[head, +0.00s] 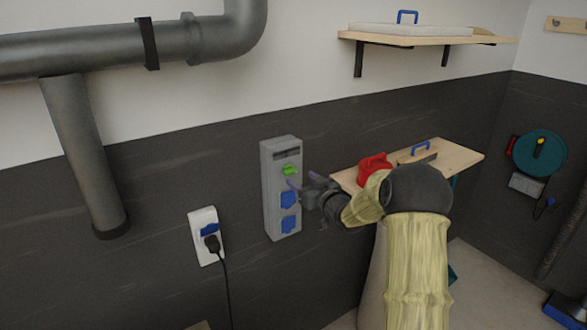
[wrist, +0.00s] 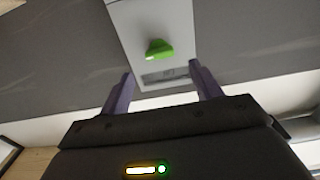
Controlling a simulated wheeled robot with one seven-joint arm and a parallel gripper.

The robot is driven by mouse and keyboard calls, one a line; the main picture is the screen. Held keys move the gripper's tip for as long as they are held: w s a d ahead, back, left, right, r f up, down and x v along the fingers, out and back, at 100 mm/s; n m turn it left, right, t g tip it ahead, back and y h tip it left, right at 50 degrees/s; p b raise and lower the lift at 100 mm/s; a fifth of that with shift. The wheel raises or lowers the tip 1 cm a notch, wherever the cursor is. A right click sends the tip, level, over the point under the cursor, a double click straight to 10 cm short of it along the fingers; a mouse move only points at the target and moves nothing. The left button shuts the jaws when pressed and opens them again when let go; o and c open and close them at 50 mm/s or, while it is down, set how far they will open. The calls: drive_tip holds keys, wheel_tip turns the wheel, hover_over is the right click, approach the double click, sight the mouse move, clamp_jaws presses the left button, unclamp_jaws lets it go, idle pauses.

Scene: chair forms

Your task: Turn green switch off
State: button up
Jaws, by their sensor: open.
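The green switch (head: 290,170) is a small knob on the front of a grey wall box (head: 269,204), above two blue socket covers. In the wrist view the green switch (wrist: 159,49) stands out from the pale box face (wrist: 130,22), ahead of my gripper and roughly between the lines of its fingers. My gripper (head: 304,183) is close in front of the box, just right of and slightly below the switch. In the wrist view its two purple fingers (wrist: 162,82) are spread apart with nothing between them. I cannot tell whether a finger touches the box.
A white wall socket (head: 203,252) with a black plug and cable is left of the box. A wooden shelf (head: 460,158) with a red container (head: 374,167) is right, behind my arm. Thick grey pipes (head: 85,150) run at left.

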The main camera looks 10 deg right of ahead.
sight(292, 172)
drive_tip(key=p+x, duration=0.2)
drive_tip(key=x, duration=0.4)
drive_tip(key=shift+c, duration=0.2)
drive_tip(key=c, duration=0.9)
